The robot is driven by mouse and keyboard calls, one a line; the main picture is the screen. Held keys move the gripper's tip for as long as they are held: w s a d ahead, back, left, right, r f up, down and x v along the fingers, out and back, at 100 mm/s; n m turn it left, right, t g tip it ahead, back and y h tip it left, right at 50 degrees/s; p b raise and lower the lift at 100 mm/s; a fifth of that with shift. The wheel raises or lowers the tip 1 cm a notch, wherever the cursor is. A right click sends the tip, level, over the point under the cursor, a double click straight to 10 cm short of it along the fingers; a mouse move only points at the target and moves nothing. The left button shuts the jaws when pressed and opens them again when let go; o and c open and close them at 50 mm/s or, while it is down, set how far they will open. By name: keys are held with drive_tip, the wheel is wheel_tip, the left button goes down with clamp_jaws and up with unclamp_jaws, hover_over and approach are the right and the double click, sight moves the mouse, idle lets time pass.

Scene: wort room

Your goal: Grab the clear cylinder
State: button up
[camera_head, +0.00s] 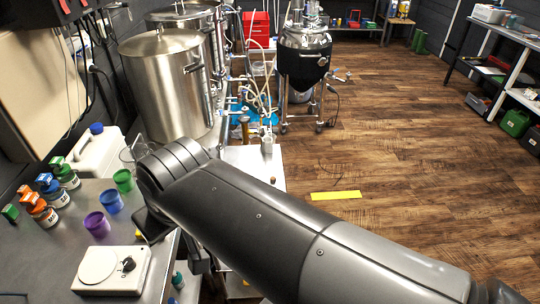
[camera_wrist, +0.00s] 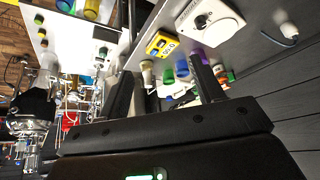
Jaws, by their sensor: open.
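In the head view, a clear glass vessel (camera_head: 127,156) shows at the back of the grey bench, partly hidden by my arm. It may be the clear cylinder; I cannot tell its full shape. In the wrist view, my gripper (camera_wrist: 163,64) has its two dark fingers spread apart with nothing held between them. A small pale cylinder (camera_wrist: 147,74) shows beyond the fingers, near the bench edge; I cannot tell if it is clear. In the head view my arm hides most of the gripper.
The bench (camera_head: 50,262) holds a white device with a dial (camera_head: 108,270), purple (camera_head: 97,224), blue (camera_head: 110,202) and green (camera_head: 123,180) cups, labelled jars and a white jug (camera_head: 97,155). Steel tanks (camera_head: 165,85) stand behind. Wood floor (camera_head: 400,150) is open at right.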

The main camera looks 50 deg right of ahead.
sight(270, 144)
drive_tip(key=w+d+f+m+t+h, duration=0.25)
drive_tip(key=w+d, duration=0.55)
drive_tip(key=w, duration=0.5)
drive_tip(key=w+d+f+m+t+h, duration=0.15)
drive_tip(key=w+d+f, duration=0.25)
drive_tip(key=d, duration=0.4)
drive_tip(key=w+d+f+t+h, duration=0.1)
drive_tip(key=w+d+f+h, duration=0.2)
drive_tip(key=d, duration=0.5)
drive_tip(key=s+d+f+m+t+h, duration=0.1)
drive_tip(key=s+d+f+m+h, duration=0.3)
drive_tip(key=d, duration=0.4)
drive_tip(key=s+d+f+m+t+h, duration=0.1)
drive_tip(key=s+d+f+h, duration=0.1)
drive_tip(key=s+d+f, duration=0.5)
drive_tip(key=x, duration=1.4)
drive_tip(key=shift+w+a+r, duration=0.35)
drive_tip(key=shift+w, duration=0.05)
drive_tip(key=shift+c, duration=0.4)
